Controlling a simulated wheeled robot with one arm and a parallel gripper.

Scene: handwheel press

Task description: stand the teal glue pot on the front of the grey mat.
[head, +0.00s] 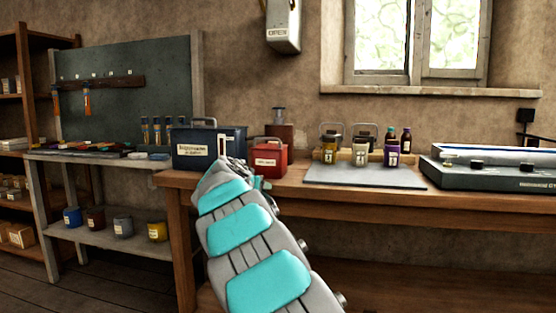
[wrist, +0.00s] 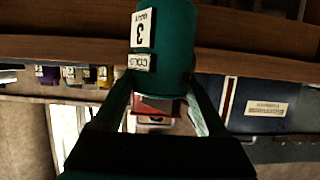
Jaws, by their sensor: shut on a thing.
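The teal glue pot (wrist: 163,45) is between my gripper's (wrist: 162,82) two fingers in the wrist view, which shows the room upside down. My gripper is shut on it. The pot has white labels, one with a "3". In the head view my own arm mostly hides the gripper and pot, near the bench's left end. The grey mat (head: 365,181) lies on the bench to the right of my arm. Its front strip is bare.
A red tin (head: 269,160) and a dark blue box (head: 208,148) stand on the bench just behind my arm. A wooden rack (head: 326,156) holds bottles behind the mat. A grey machine (head: 490,172) is right of the mat. A shelf unit (head: 100,235) stands at left.

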